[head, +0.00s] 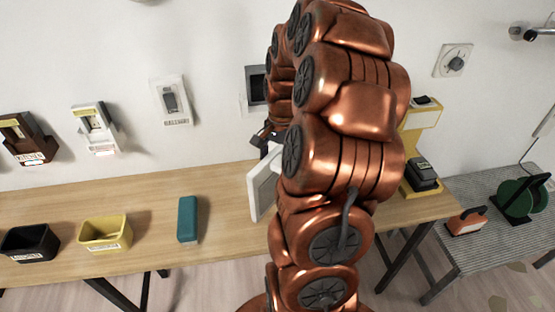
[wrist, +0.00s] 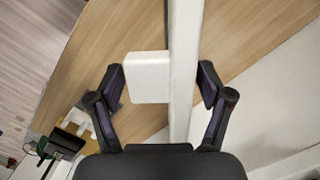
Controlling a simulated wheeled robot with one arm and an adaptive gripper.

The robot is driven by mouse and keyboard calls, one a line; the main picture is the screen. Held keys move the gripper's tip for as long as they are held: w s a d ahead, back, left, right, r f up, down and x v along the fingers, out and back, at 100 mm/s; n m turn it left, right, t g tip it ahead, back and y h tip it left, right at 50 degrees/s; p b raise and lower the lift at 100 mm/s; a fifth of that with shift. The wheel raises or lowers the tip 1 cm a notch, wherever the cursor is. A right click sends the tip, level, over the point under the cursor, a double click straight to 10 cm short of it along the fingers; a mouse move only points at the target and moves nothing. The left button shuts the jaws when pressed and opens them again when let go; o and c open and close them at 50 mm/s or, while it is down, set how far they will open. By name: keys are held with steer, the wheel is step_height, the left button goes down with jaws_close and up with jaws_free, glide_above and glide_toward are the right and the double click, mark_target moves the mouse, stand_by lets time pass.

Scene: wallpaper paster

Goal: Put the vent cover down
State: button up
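The vent cover (head: 260,188) is a white square panel in the head view, tilted on edge above the wooden table. Part of it is hidden behind my arm. In the wrist view the vent cover (wrist: 184,70) is seen edge-on, with a white block on its left side. My gripper (wrist: 160,85) has one dark finger against that block and the other against the panel's right face, so it is shut on the cover. In the head view my gripper (head: 267,137) is mostly hidden by the arm. Whether the cover touches the table is unclear.
On the wooden table (head: 150,262) stand a black bin (head: 30,243), a yellow bin (head: 105,234) and a teal block (head: 187,220). A dark square wall opening (head: 257,86) is behind my arm. A yellow stand (head: 420,115) is at right. Bare tabletop lies between teal block and cover.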

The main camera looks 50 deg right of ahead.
steer(key=shift+o, duration=0.5)
steer(key=shift+r, duration=0.25)
steer(key=shift+d+r, duration=0.1)
steer(key=shift+r, duration=0.15)
step_height(320, 180, up, 11)
steer(key=d+b, duration=0.1)
steer(key=b, duration=0.1)
steer(key=shift+w+b, duration=0.15)
steer(key=shift+b, duration=0.2)
